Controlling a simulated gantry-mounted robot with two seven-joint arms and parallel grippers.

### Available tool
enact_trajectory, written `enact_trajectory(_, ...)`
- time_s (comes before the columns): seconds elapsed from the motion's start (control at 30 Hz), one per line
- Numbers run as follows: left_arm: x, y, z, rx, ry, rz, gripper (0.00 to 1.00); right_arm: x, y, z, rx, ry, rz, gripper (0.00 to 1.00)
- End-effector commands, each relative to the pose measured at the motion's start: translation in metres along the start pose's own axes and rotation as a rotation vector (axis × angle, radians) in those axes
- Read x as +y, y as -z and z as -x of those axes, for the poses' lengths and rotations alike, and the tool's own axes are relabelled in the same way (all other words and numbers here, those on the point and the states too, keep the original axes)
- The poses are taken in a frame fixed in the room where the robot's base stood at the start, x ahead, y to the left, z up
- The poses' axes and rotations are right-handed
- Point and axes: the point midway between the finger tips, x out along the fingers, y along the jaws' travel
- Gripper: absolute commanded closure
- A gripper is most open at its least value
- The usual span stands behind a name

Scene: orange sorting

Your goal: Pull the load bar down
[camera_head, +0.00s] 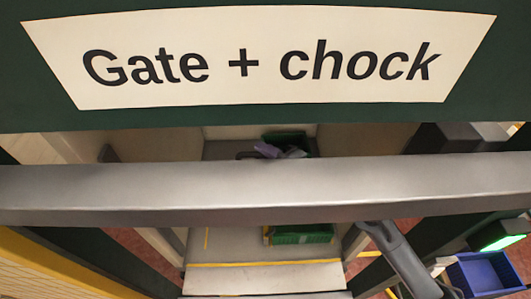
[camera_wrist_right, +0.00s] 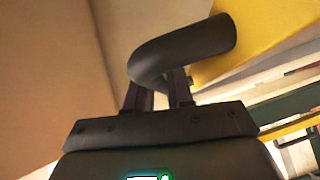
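A wide grey metal bar (camera_head: 250,193) runs level across the whole head view, below the sign; I cannot tell for sure whether it is the load bar. A grey bent tube (camera_head: 405,265) shows below it at the right. In the right wrist view a dark bent tube (camera_wrist_right: 185,48) curves across my right gripper (camera_wrist_right: 160,90). The two fingers stand close together with a narrow gap, and the tube hides their tips. I cannot tell whether they grip it. A dark body with a green light (camera_head: 500,240) is at the head view's right edge. My left gripper is not in view.
A white sign (camera_head: 260,90) reading "Gate + chock" is fixed on a dark green board. Green crates (camera_head: 300,235) stand beyond the bar. A blue bin (camera_head: 485,273) is at the lower right. A yellow surface (camera_wrist_right: 265,40) lies close beside the tube.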

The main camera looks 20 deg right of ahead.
Motion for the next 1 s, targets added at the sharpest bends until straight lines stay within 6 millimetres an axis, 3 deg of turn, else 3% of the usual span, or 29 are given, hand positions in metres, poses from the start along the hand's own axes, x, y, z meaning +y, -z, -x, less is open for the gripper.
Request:
enact_trajectory(0.07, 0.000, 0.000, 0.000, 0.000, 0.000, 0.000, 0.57, 0.000, 0.000, 0.000, 0.000, 0.001, 0.000, 1.00)
enact_trajectory(0.37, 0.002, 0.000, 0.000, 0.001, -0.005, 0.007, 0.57, -0.001, 0.000, 0.000, 0.000, 0.001, 0.000, 1.00)
enact_trajectory(0.57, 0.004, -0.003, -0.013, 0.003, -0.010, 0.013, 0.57, -0.018, -0.003, -0.002, 0.000, 0.003, 0.000, 1.00)
enact_trajectory(0.77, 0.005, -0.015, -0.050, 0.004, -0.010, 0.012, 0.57, -0.063, -0.010, -0.008, -0.002, 0.008, 0.000, 1.00)
enact_trajectory(1.0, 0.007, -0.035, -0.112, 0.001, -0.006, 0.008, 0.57, -0.139, -0.021, -0.018, -0.002, 0.009, 0.001, 1.00)
